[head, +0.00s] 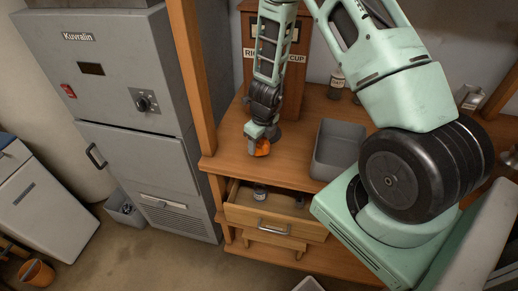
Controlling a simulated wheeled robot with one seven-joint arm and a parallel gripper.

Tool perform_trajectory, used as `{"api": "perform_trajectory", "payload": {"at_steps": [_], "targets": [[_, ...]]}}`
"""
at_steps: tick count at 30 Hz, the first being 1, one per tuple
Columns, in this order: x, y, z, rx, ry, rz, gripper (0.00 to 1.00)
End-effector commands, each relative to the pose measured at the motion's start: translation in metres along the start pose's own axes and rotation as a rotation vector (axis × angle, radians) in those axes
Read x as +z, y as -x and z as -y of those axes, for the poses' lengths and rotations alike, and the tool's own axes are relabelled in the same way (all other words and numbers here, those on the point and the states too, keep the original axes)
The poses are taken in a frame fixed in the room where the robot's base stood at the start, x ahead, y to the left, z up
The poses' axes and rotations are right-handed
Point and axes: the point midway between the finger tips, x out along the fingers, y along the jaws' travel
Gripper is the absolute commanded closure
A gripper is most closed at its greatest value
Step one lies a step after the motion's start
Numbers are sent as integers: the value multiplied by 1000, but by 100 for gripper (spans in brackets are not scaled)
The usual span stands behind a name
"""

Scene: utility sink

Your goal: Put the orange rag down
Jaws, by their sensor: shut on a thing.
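The orange rag (263,149) is a small orange bundle at the tip of my gripper (261,138). My gripper points down and is shut on the rag, just above or at the wooden counter (232,158), near its front left. I cannot tell whether the rag touches the counter. My fingers hide part of the rag.
A grey bin (338,150) stands on the counter to the right of my gripper. Below, a drawer (272,222) is open with a few small items inside. Small bottles (337,84) stand at the back. A grey cabinet (135,100) stands left, past a wooden post (192,70).

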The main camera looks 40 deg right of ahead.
Motion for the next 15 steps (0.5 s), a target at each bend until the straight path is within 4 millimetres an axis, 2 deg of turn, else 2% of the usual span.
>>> {"api": "perform_trajectory", "payload": {"at_steps": [1,6,15], "targets": [[-2,-10,0,4,-5,-1,70],[-4,-27,0,3,-1,-1,71],[-4,-29,0,0,0,0,71]]}}
